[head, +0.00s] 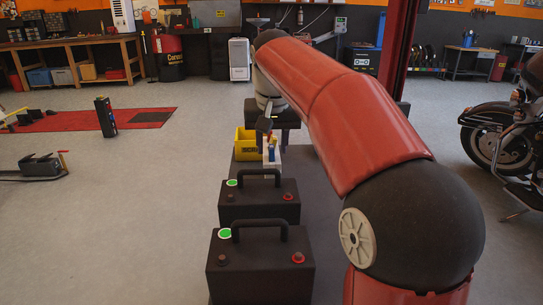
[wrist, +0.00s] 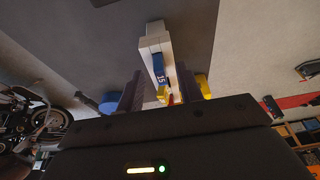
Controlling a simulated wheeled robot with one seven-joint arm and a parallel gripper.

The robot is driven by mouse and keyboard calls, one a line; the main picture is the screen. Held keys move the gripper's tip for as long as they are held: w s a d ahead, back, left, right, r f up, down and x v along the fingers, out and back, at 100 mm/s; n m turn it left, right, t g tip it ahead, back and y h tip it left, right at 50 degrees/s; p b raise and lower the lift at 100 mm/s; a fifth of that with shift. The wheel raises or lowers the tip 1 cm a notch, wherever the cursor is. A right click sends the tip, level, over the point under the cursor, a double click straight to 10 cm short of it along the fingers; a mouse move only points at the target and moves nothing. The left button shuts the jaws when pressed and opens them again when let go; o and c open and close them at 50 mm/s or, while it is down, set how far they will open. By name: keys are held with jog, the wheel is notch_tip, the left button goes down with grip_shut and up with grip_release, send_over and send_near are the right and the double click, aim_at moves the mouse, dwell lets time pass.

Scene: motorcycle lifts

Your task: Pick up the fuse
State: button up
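A blue fuse (wrist: 159,70) marked 15 stands out against a narrow white block (wrist: 155,43) in the wrist view. In the head view the fuse (head: 271,154) is a small blue spot at the white block (head: 277,156), beyond the black cases. My gripper (wrist: 160,91) is open, with one dark finger on each side of the block and fuse. Gaps show between the fingers and the fuse. A small red-orange piece shows just below the fuse in the wrist view, partly hidden by my gripper body.
A yellow bin (head: 246,150) stands just left of the white block. Two black cases with handles, a rear one (head: 258,204) and a front one (head: 260,270), stand nearer. A motorcycle (head: 505,145) is at right. The grey floor at left has free room.

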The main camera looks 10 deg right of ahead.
jog(key=shift+w+f, duration=0.2)
jog(key=shift+f, duration=0.35)
grip_shut()
jog(key=shift+r, duration=0.2)
